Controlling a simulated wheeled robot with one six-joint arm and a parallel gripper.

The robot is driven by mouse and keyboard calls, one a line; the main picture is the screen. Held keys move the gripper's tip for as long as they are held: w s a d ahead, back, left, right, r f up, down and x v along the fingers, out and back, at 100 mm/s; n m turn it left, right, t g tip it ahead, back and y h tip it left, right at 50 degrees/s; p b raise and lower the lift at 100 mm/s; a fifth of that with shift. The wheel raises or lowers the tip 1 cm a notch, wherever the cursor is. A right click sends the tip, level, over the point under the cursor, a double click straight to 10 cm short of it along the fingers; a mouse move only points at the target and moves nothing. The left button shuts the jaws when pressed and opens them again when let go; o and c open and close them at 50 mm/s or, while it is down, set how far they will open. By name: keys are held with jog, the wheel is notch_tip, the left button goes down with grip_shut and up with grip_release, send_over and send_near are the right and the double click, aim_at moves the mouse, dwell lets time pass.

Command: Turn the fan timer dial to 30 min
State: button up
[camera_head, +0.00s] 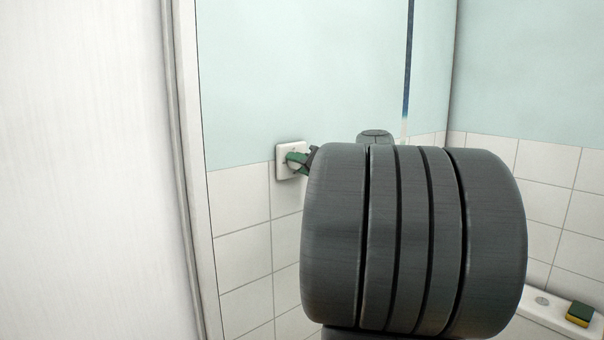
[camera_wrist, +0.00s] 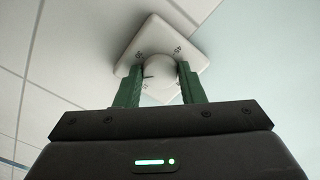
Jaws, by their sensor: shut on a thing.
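The fan timer is a white square plate (camera_head: 283,160) on the wall, at the left of my arm in the head view. In the wrist view the plate (camera_wrist: 153,40) shows tilted, with a round white dial (camera_wrist: 158,68) at its middle.
A white door or panel (camera_head: 90,170) stands close on the left. White tiles (camera_head: 240,235) cover the lower wall. A yellow and green sponge (camera_head: 579,314) lies on a white ledge (camera_head: 541,304) at the lower right.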

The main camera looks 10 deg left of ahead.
jog(key=shift+r+m+p, duration=0.15)
jog(key=shift+m+p, duration=0.2)
jog(key=shift+m, duration=4.65)
jog(key=o, duration=1)
jog(key=shift+d, duration=0.1)
jog(key=b+v, duration=0.3)
jog(key=v, duration=1)
jog(key=shift+s+d, duration=0.2)
jog(key=shift+s, duration=0.1)
jog(key=shift+w+a, duration=0.1)
